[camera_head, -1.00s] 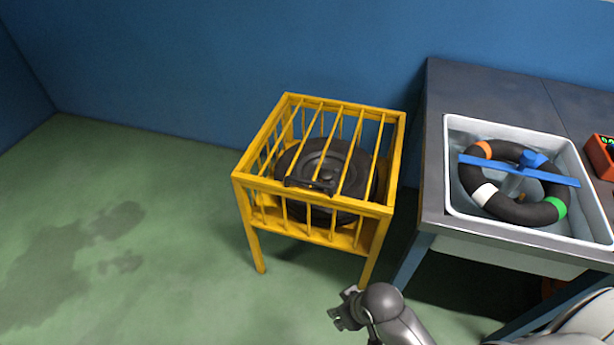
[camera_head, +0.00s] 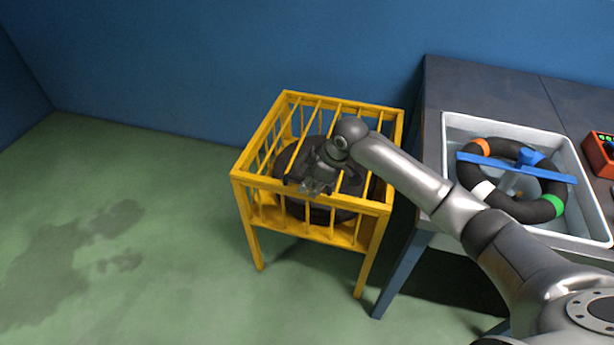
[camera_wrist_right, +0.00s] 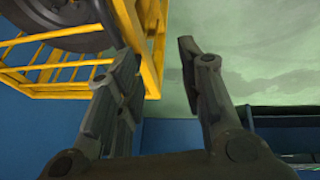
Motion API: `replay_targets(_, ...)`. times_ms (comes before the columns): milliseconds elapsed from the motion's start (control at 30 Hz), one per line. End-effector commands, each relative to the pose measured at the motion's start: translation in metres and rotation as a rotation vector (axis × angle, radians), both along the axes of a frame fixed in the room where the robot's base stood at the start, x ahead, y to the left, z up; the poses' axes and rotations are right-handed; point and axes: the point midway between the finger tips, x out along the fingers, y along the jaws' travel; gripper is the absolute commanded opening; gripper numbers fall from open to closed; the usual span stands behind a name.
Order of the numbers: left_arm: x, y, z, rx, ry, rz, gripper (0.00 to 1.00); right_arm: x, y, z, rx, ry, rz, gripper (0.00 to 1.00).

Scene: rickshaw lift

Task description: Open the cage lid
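The yellow cage (camera_head: 262,197) stands on the floor against the blue wall. Its barred lid (camera_head: 281,107) lies flat and closed on top, with a dark handle (camera_head: 292,182) at the front. A dark wheel (camera_head: 284,160) lies inside the cage, partly hidden by the bars and my arm. My right gripper (camera_head: 318,187) is over the front of the lid, close to the handle; I cannot tell if they touch. My left gripper is out of view.
A grey table (camera_head: 432,100) stands right of the cage, holding a white tray (camera_head: 447,135) with a dark ring (camera_head: 510,202) under a blue bar (camera_head: 485,161). An orange device (camera_head: 603,160) sits at the right edge. The floor left of the cage is clear.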

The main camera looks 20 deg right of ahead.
Motion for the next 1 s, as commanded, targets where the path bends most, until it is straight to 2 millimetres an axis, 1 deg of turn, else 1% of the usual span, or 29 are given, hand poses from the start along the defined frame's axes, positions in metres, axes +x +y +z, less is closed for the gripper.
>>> replay_targets(33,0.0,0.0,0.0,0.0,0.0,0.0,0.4,0.013,-0.012,0.01,-0.009,-0.01,-0.006,0.35)
replay_targets(100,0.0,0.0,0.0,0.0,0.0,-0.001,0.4,0.024,-0.022,0.02,-0.015,-0.019,-0.008,0.35)
replay_targets(200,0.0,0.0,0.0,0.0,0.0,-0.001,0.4,0.034,-0.032,0.028,-0.017,-0.025,-0.013,0.35)
replay_targets(333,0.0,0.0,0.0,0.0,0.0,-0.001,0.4,0.038,-0.034,0.028,-0.018,-0.027,-0.013,0.35)
replay_targets(467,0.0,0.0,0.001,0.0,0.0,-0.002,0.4,0.043,-0.03,0.015,-0.015,-0.026,-0.013,0.35)
replay_targets(800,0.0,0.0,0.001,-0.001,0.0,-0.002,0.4,0.062,-0.018,-0.034,-0.016,-0.025,-0.015,0.35)
replay_targets(1000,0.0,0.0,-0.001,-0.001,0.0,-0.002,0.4,0.071,-0.013,-0.055,-0.016,-0.027,-0.014,0.35)
